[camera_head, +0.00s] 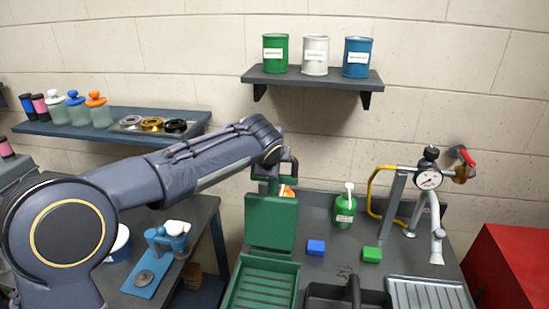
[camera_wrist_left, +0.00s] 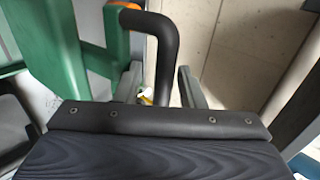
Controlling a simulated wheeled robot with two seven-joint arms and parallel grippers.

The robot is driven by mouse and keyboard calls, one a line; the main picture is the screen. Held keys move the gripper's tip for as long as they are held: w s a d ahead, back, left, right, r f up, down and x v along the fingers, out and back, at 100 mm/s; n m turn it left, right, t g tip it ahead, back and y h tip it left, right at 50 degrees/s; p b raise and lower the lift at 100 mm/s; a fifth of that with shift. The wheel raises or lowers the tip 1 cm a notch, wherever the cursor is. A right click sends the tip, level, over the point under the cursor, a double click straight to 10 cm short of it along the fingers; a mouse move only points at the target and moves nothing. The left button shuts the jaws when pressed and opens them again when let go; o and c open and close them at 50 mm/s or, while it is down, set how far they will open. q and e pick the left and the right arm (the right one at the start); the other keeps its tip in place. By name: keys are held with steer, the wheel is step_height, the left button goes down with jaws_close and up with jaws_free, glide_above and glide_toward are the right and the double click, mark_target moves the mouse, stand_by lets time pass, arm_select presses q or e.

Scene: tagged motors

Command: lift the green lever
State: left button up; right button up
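A green upright panel (camera_head: 270,222) stands behind a green ribbed tray (camera_head: 262,283), low in the middle of the head view. A narrow green piece rises behind the panel, near a black handle (camera_head: 291,167). In the left wrist view, green parts (camera_wrist_left: 55,45) fill the upper left, and a bent black bar (camera_wrist_left: 164,50) runs down between my left gripper's fingers (camera_wrist_left: 160,88). A gap shows between the bar and the right finger, so the gripper looks open around it. In the head view, my left arm's end hides most of that gripper. My right gripper is not in view.
A blue block (camera_head: 316,248), a green block (camera_head: 372,254) and a green bottle (camera_head: 345,208) sit on the dark bench. A gauge (camera_head: 428,178) with pipes and a red valve handle (camera_head: 467,157) stands right. A shelf (camera_head: 312,80) with three cans hangs above.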

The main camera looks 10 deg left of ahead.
arm_select(q)
steer(key=shift+r, duration=0.15)
steer(key=b+v, duration=0.1)
steer(key=v, duration=0.6)
steer(key=shift+s+r+b, duration=0.2)
steer(key=shift+s+b, duration=0.15)
steer(key=shift+b, duration=0.05)
steer(key=shift+a, duration=0.1)
steer(key=s+a+f+n+g, duration=0.1)
steer(key=s+a+f+n, duration=0.35)
steer(key=s+a, duration=0.3)
steer(key=s+a+f+n+g, duration=0.2)
steer(key=s+a+f+n, duration=0.1)
steer(key=s+a+n, duration=0.4)
steer(key=s+f+n+h, duration=0.1)
steer(key=s+f+n, duration=0.3)
steer(key=s, duration=0.5)
steer(key=s+d+f+n+g+h, duration=0.1)
steer(key=s+f+n, duration=0.4)
steer(key=s, duration=0.5)
step_height(320, 180, down, 3)
steer(key=shift+d+r+h+b, duration=0.1)
steer(key=shift+d+h+b, duration=0.25)
steer(key=shift+h, duration=0.25)
